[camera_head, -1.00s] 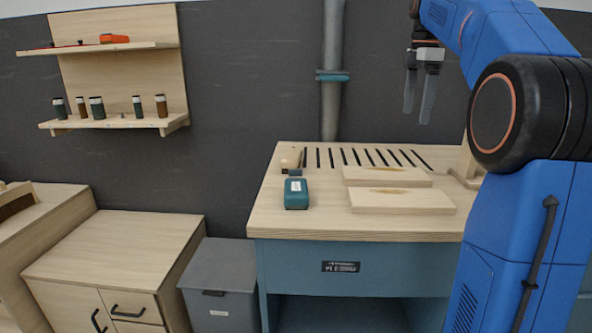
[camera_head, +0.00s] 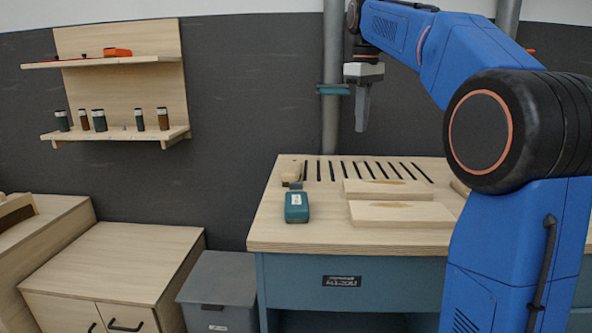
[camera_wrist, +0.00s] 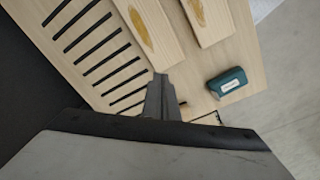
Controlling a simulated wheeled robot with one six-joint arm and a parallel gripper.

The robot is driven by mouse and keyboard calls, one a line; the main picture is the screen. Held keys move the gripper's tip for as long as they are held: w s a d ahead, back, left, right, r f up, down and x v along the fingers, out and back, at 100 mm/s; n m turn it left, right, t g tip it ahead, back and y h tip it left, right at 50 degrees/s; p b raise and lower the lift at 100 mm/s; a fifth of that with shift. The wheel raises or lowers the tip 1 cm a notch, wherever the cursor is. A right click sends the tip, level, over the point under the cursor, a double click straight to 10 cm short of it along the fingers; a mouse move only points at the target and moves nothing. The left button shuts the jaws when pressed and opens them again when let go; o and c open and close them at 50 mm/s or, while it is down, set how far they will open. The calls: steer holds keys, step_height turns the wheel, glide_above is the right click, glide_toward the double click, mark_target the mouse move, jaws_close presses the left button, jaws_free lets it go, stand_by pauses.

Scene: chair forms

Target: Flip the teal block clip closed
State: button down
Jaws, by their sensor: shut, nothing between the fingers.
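A teal block (camera_head: 297,207) with a white label sits on the workbench's left side, near its front. It also shows in the wrist view (camera_wrist: 227,83), right of the fingers. Just behind it is a pale rounded wooden piece (camera_head: 291,171) with a small dark teal part at its foot. I cannot make out a clip or its state on the block. My gripper (camera_head: 362,122) is shut and empty, well above the back of the bench, right of the block. Its fingers also show in the wrist view (camera_wrist: 160,85), pointing toward the bench.
The workbench (camera_head: 330,237) holds two wooden boards, a rear one (camera_head: 388,190) and a front one (camera_head: 402,214), right of the block. Dark slots run along its back. A grey pipe (camera_head: 333,110) with a teal band rises behind. A grey bin (camera_head: 218,280) stands left.

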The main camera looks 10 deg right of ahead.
steer(key=a+m, duration=0.9)
steer(key=a, duration=0.9)
steer(key=shift+f+m+t, duration=0.2)
steer(key=shift+m+t, duration=0.1)
steer(key=shift+w, duration=0.15)
glide_above(296, 186)
steer(key=w, duration=0.3)
steer(key=f, duration=1)
steer(key=shift+s+d+f, duration=0.25)
steer(key=shift+f, duration=0.05)
steer(key=shift+s+a+f, duration=0.15)
steer(key=shift+s+f, duration=0.2)
steer(key=shift+s, duration=0.3)
